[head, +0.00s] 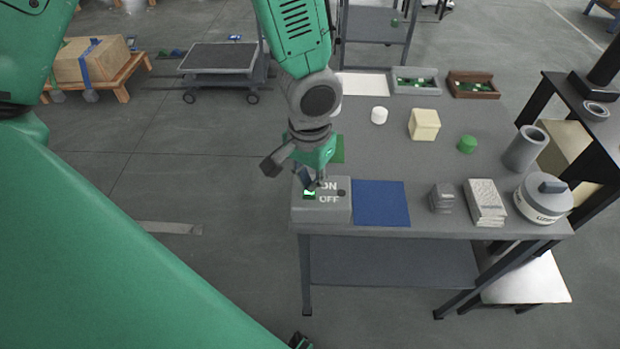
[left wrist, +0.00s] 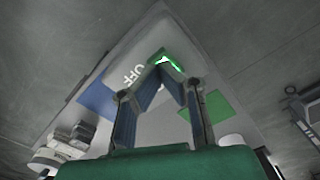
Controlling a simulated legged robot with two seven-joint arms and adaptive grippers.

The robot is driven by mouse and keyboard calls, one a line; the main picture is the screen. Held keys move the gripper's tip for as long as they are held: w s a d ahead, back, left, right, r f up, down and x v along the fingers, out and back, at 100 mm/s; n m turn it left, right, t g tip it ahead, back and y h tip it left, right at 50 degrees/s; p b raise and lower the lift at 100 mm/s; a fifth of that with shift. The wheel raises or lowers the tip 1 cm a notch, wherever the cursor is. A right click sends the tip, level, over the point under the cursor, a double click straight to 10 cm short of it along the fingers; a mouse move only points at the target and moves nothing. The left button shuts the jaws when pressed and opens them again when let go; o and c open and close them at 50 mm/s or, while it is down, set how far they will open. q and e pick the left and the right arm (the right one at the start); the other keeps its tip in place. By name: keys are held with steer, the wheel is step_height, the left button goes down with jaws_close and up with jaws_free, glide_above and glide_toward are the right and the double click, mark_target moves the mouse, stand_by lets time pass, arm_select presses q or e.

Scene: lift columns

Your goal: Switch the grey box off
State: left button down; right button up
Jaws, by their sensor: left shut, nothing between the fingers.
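The grey box (head: 335,213) sits at the near left corner of the grey table, with ON printed above OFF on its top. A small green-lit switch (head: 309,195) is at the left of the lettering; its green glow also shows in the left wrist view (left wrist: 174,65). My left gripper (head: 309,187) is above the box, pointing down, its fingertips at the switch. In the left wrist view the fingers (left wrist: 162,60) come together at the tips with nothing between them. Whether they touch the switch I cannot tell. The fingers partly hide the switch.
A blue mat (head: 381,203) lies right of the box. The table's middle is clear.

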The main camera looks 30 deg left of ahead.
arm_select(q)
steer(key=shift+f+b, duration=0.6)
steer(key=shift+f, duration=0.4)
stand_by(0.3)
step_height(320, 180, up, 7)
steer(key=p, duration=0.7)
stand_by(0.4)
